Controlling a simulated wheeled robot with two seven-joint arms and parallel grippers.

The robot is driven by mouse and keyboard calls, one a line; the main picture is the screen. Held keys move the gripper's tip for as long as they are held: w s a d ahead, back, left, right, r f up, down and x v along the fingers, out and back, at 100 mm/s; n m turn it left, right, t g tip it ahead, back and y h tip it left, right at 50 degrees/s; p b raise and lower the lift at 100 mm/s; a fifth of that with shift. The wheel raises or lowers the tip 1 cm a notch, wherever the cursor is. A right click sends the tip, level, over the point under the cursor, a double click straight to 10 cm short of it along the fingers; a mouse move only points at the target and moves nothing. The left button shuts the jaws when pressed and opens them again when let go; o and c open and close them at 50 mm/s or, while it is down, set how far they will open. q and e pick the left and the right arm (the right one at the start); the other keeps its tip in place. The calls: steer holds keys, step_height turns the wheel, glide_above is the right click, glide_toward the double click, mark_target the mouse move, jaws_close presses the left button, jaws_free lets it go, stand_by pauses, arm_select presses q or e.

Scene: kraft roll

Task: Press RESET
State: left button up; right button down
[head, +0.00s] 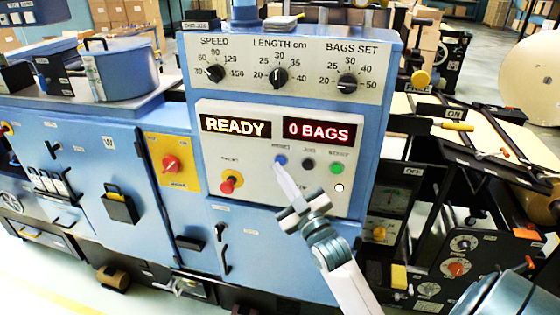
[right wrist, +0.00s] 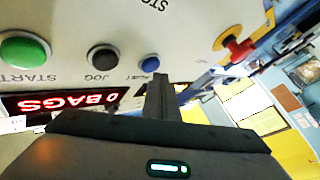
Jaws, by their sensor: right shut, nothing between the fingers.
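The blue RESET button (head: 281,160) is on the light control panel of the blue machine, at the left of a row of three buttons. The displays above read READY (head: 235,126) and 0 BAGS (head: 318,131). My left gripper is not in view.
A black JOG button (head: 308,164) and a green START button (head: 336,168) are right of the blue one. A red mushroom knob (head: 231,182) sticks out at the panel's lower left. Three dials, including the speed dial (head: 215,73), are above the displays.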

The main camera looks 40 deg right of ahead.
steer(key=shift+s+a, duration=0.15)
stand_by(0.3)
steer(key=s+a+p, duration=0.1)
steer(key=s+a, duration=0.2)
steer(key=shift+s+a+p, duration=0.1)
steer(key=shift+a+p, duration=0.2)
steer(key=shift+a, duration=0.1)
steer(key=shift+f, duration=0.1)
stand_by(0.7)
